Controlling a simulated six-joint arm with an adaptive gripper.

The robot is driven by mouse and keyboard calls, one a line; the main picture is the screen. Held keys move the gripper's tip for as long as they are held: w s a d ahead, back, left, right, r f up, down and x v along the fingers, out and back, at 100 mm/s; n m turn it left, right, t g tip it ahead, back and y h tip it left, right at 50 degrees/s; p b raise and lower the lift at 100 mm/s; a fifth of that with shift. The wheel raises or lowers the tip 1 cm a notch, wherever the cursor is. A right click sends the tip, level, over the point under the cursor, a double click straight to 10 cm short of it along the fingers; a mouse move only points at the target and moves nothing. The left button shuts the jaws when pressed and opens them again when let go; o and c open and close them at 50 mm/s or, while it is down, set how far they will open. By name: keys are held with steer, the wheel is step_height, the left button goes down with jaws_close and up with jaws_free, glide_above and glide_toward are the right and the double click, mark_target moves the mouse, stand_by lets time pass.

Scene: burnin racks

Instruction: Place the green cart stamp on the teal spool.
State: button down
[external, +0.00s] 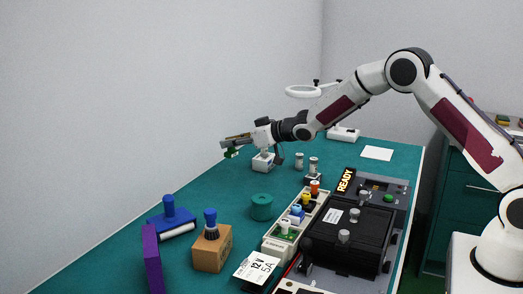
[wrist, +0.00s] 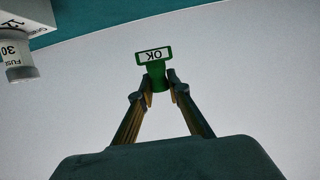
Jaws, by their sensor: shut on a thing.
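The green cart stamp (wrist: 154,77) is held between my fingertips in the wrist view, and its white face reading "OK" shows. In the external view the green stamp (external: 232,153) is small at the end of my gripper (external: 235,142), raised above the far left part of the table. My gripper (wrist: 158,92) is shut on the stamp. The teal spool (external: 261,206) stands upright on the teal table, nearer the camera and below my gripper, apart from it. Its top looks bare.
A white box (external: 263,162) stands near my gripper.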

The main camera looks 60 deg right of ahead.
mark_target(236, 152)
steer(key=shift+r, duration=0.1)
steer(key=shift+d+r, duration=0.1)
steer(key=shift+r, duration=0.15)
steer(key=r, duration=0.2)
steer(key=s+r, duration=0.1)
steer(key=r, duration=0.1)
steer(key=shift+s+d+r, duration=0.1)
steer(key=shift+s, duration=0.1)
steer(key=s+a+r+n+g+y, duration=0.1)
steer(key=s+a+n+y, duration=0.5)
steer(key=s+a, duration=0.8)
steer(key=s+y, duration=0.1)
steer(key=s, duration=0.1)
steer(key=shift+s+a+r+g, duration=0.25)
steer(key=shift+s+g, duration=0.05)
steer(key=shift+g, duration=0.1)
steer(key=shift+f, duration=0.15)
steer(key=shift+f, duration=3)
